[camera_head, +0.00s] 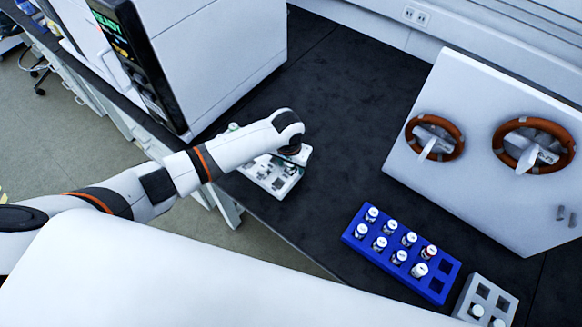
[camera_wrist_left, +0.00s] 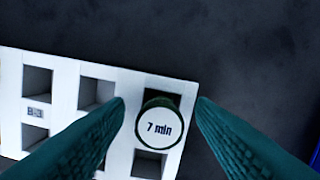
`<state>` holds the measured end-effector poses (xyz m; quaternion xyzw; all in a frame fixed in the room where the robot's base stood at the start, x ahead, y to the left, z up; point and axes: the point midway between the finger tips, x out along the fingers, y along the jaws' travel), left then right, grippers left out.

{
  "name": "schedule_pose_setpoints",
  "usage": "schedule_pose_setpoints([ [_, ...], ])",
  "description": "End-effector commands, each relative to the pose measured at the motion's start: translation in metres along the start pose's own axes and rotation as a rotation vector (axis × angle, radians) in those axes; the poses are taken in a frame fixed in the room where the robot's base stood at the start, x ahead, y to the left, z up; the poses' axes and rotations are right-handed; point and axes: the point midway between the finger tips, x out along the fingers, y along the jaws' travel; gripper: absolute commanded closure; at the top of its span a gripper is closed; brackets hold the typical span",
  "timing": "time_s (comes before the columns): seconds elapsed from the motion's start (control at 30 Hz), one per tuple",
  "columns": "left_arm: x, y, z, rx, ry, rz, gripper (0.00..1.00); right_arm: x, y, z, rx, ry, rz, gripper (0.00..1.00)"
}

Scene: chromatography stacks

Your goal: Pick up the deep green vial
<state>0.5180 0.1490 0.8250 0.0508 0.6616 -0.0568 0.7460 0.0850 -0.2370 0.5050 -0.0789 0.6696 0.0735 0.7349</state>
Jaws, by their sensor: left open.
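In the left wrist view, a vial with a white cap reading "7 min" (camera_wrist_left: 158,129) and a dark green edge stands in an end column of a white rack (camera_wrist_left: 66,88). My left gripper (camera_wrist_left: 160,104) is open. Its two dark green fingers are on either side of the vial, with small gaps showing. In the head view, my left arm reaches over the white rack (camera_head: 262,177); its fingers and the vial are hard to make out there, under the wrist. My right gripper is not in view.
A blue rack (camera_head: 397,272) with several white-capped vials stands at the lower right, next to a grey rack (camera_head: 502,300). A white panel with two orange rings (camera_head: 460,185) is at the right. A large white instrument (camera_head: 215,55) stands at the back left. Dark bench (camera_head: 345,110) between is clear.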

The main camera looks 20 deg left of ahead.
Motion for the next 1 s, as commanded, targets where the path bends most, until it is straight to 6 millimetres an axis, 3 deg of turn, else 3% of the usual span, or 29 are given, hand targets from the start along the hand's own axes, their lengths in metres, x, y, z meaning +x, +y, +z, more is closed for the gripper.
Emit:
schedule_pose_setpoints([
  [0.23, 0.003, 0.0, 0.0, 0.0, -0.001, 0.0, 0.5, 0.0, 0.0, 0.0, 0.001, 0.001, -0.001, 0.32],
  [0.53, 0.003, 0.0, 0.0, 0.0, -0.001, 0.0, 0.97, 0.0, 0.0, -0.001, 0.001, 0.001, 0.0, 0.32],
  [0.8, 0.0, 0.0, 0.001, 0.0, -0.002, -0.001, 0.98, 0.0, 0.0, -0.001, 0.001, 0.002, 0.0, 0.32],
  [1.0, -0.029, 0.0, 0.005, 0.0, -0.005, -0.001, 0.98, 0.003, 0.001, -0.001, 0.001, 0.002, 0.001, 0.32],
])
